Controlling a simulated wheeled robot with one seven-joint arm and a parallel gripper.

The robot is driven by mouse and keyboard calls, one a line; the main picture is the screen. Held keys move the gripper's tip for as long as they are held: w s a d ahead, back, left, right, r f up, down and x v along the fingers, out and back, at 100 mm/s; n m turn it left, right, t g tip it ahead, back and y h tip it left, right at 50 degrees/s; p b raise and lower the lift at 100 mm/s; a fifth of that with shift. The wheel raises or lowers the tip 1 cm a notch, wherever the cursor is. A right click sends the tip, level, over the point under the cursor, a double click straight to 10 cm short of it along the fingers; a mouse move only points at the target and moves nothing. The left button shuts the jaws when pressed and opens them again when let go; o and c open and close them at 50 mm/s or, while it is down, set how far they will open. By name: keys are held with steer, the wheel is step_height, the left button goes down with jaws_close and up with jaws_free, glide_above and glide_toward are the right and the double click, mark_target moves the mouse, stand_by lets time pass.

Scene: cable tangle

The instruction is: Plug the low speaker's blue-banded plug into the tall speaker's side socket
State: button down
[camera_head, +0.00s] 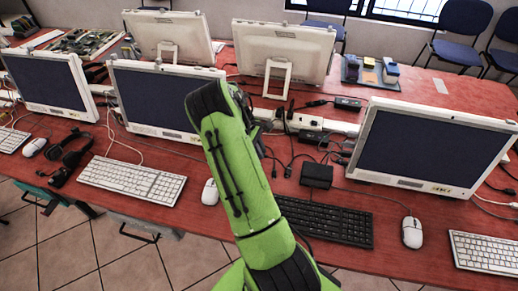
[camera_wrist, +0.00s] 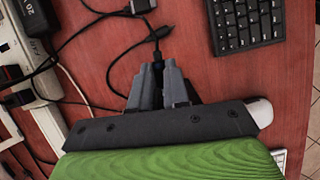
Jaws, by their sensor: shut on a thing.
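My gripper (camera_wrist: 158,80) is in the wrist view, its grey fingers close together on a thin black cable end (camera_wrist: 155,48) above the red table. The cable runs away from the fingertips towards the top of the picture. What sits between the fingers is mostly hidden, and I cannot make out a blue band. In the head view my green arm hides the gripper. I cannot pick out a low speaker, a tall speaker or a side socket with certainty in either view.
A white power strip (camera_wrist: 14,62) and a black adapter (camera_wrist: 36,14) lie left in the wrist view, among loose cables. A black keyboard (camera_head: 325,221), a black box (camera_head: 316,175) and a monitor (camera_head: 432,150) stand near my arm. Bare table shows around the fingertips.

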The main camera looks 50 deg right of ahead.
steer(key=shift+w+a, duration=0.2)
steer(key=shift+w, duration=0.4)
steer(key=shift+w+a+f, duration=0.1)
steer(key=shift+w+a, duration=0.4)
steer(key=shift+w, duration=0.15)
stand_by(0.4)
steer(key=shift+s+d, duration=0.3)
steer(key=shift+s, duration=0.2)
steer(key=shift+s+d, duration=0.25)
steer(key=shift+s, duration=0.25)
steer(key=shift+s+d+r+p, duration=1.1)
steer(key=shift+s+r+p, duration=0.45)
steer(key=shift+s, duration=0.95)
steer(key=n+t+h+b, duration=0.3)
steer(key=n, duration=0.7)
glide_above(302, 155)
steer(key=a, duration=0.2)
steer(key=f, duration=0.5)
steer(key=f+b, duration=0.1)
steer(key=f, duration=0.5)
steer(key=shift+w+d+f, duration=0.2)
steer(key=shift+d, duration=0.1)
